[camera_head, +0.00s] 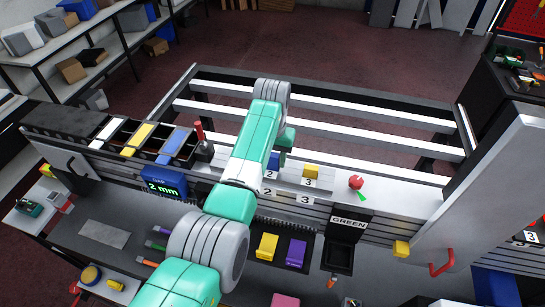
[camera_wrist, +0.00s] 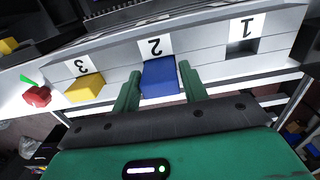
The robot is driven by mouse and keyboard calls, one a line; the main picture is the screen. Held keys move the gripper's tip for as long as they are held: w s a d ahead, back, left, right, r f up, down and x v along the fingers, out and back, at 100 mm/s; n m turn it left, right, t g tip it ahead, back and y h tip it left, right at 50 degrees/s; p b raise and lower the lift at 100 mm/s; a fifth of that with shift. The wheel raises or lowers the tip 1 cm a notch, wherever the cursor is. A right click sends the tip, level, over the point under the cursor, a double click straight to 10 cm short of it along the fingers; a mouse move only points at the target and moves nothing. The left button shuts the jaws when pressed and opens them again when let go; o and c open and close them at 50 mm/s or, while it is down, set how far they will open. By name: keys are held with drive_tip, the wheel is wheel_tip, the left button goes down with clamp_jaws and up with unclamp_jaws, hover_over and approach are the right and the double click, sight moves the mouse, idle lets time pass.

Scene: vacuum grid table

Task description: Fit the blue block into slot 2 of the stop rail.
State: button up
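The blue block (camera_wrist: 160,77) sits at the rail position marked 2, below the number 2 label (camera_wrist: 155,46) in the wrist view. In the head view the blue block (camera_head: 273,163) shows partly behind my arm. My gripper (camera_wrist: 160,80) has one green finger on each side of the block, and the fingertips look to be against its sides. Whether the block is fully seated cannot be told. The stop rail (camera_wrist: 205,58) has an empty slot 1 (camera_wrist: 242,45). A yellow block (camera_wrist: 85,87) sits at position 3. My fingers are hidden in the head view.
A red knob with a green pointer (camera_head: 356,183) stands right of position 3. Yellow (camera_head: 266,246) and purple (camera_head: 296,252) blocks lie on the near bench. A bin marked GREEN (camera_head: 340,257) is to their right.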

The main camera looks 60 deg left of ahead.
drive_tip(key=shift+o, duration=1.1)
drive_tip(key=shift+r, duration=0.1)
wheel_tip(320, 180, up, 12)
drive_tip(key=b, duration=0.1)
drive_tip(key=shift+r, duration=0.1)
